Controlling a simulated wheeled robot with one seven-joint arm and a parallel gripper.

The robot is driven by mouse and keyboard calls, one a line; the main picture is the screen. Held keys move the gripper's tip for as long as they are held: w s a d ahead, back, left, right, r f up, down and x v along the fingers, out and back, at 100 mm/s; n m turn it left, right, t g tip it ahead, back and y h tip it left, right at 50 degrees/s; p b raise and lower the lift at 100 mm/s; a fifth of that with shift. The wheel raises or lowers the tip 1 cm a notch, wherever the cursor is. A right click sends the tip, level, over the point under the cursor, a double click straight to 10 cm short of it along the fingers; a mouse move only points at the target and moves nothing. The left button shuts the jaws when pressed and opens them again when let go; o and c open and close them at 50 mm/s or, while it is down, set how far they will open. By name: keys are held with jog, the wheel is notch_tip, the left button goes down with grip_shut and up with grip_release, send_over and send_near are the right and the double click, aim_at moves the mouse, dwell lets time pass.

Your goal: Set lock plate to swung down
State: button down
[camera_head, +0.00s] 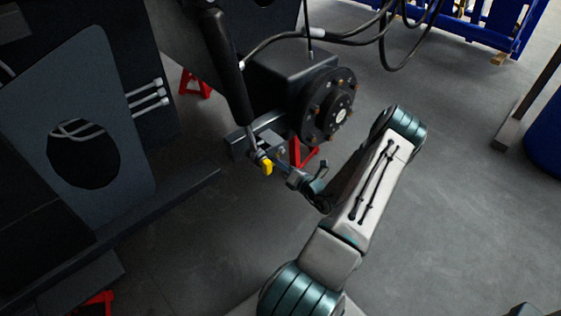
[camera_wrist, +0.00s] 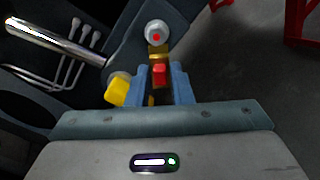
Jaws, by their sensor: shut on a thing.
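In the wrist view, a small brass-coloured plate with a red end (camera_wrist: 159,74), which looks like the lock plate, lies between the blue-grey fingers of my gripper (camera_wrist: 161,72). The fingers are shut on it. Just beyond is a round grey pin head with a red centre (camera_wrist: 155,32). A yellow block (camera_wrist: 117,92) sits just left of the fingers. In the head view, the yellow block (camera_head: 266,167) shows at the lower end of the black cylinder, and my gripper (camera_head: 278,165) reaches it from the lower right. The plate itself is too small to make out there.
The black cylinder (camera_head: 227,68) rises above the joint. A black hub with bolts (camera_head: 328,105) stands close to the right, over a red stand (camera_head: 301,153). A dark chassis panel (camera_head: 95,70) fills the left.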

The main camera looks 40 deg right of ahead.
jog(key=shift+d+f+n, duration=0.25)
jog(key=shift+d+n, duration=0.15)
jog(key=shift+n, duration=1)
jog(key=shift+d+f+n, duration=0.2)
jog(key=shift+d+n, duration=0.2)
jog(key=shift+n, duration=1)
jog(key=shift+d+f+n, duration=0.25)
jog(key=shift+d+n, duration=0.15)
jog(key=shift+n, duration=1)
jog(key=c, duration=1.4)
grip_release()
jog(key=shift+w, duration=0.1)
jog(key=shift+c, duration=0.2)
jog(key=s+d+p, duration=0.1)
jog(key=s+p, duration=0.1)
jog(key=s, duration=1.2)
jog(key=shift+w+d+p, duration=0.1)
jog(key=shift+p, duration=0.2)
